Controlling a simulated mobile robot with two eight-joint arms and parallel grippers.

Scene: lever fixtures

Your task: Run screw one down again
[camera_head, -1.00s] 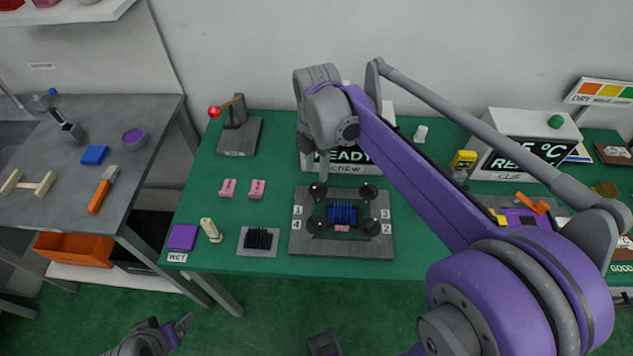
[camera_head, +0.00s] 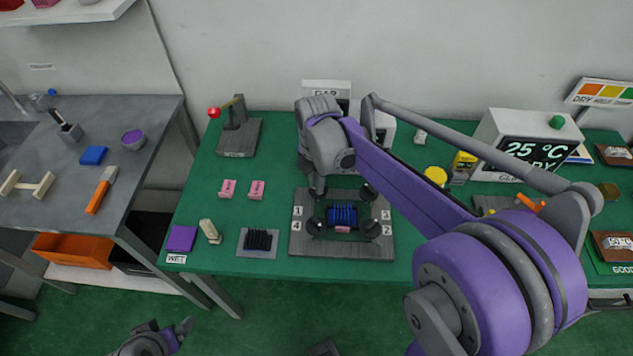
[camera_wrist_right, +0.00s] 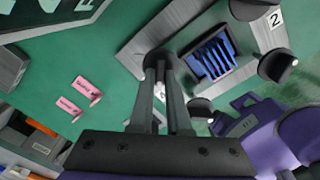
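The screw fixture is a grey plate (camera_head: 300,245) with black knobs at its corners, labels 1 to 4, and a blue finned block (camera_head: 342,214) in the middle. My right gripper (camera_head: 317,188) points down over the knob of screw one, at the far-left corner, and hides it in the head view. In the right wrist view the gripper's fingers (camera_wrist_right: 167,82) stand close together and meet the black knob of screw one (camera_wrist_right: 159,60); their grip on it is unclear. My left gripper (camera_head: 183,327) hangs low at the front, away from the table, its opening unclear.
Two pink tags (camera_head: 228,188) and a black finned block (camera_head: 258,240) lie left of the fixture. A lever stand (camera_head: 238,138) with a red ball is at the back left. A display box (camera_head: 530,150) reading 25 °C stands right. My right arm crosses above the table's right half.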

